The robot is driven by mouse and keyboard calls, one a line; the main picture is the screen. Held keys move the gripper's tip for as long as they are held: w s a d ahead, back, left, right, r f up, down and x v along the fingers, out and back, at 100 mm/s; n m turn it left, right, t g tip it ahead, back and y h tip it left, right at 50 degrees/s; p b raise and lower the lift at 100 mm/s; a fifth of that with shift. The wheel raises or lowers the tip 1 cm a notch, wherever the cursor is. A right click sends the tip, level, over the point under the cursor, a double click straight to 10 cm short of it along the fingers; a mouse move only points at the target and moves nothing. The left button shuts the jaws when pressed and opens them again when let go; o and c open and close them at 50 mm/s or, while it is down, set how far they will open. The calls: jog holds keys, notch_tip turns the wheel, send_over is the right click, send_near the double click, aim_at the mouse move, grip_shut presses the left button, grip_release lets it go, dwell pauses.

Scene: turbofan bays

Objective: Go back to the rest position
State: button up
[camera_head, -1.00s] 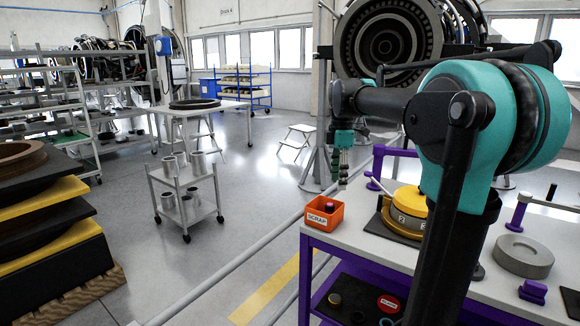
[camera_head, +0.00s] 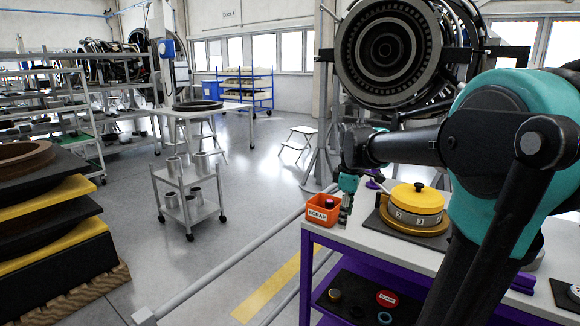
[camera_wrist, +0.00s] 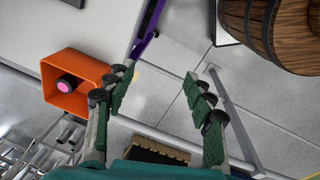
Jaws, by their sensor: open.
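My gripper (camera_head: 346,204) hangs at the left end of the workbench, just right of the orange SCRAP bin (camera_head: 320,211). In the wrist view my gripper (camera_wrist: 157,82) is open, with its two green padded fingers wide apart and nothing between them. The orange bin (camera_wrist: 76,58) lies left of the fingers there. A dark round piece with a pink top (camera_wrist: 67,88) sits inside the bin.
The workbench (camera_head: 366,239) holds a yellow-lidded numbered drum (camera_head: 415,200) right of my gripper. Its lower shelf carries a red round part (camera_head: 387,299). A grey rail (camera_head: 235,267) runs along the floor. A cart (camera_head: 188,195) stands left, with clear floor around it.

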jog(key=s+d+f+m+t, duration=0.2)
jog(key=s+f+m, duration=1.1)
jog(key=s+f, duration=0.4)
notch_tip(320, 180, down, 2)
jog(key=shift+s+d+t, duration=0.15)
jog(key=shift+d+t, duration=0.05)
jog(key=shift+t, duration=0.2)
jog(key=shift+c, duration=0.4)
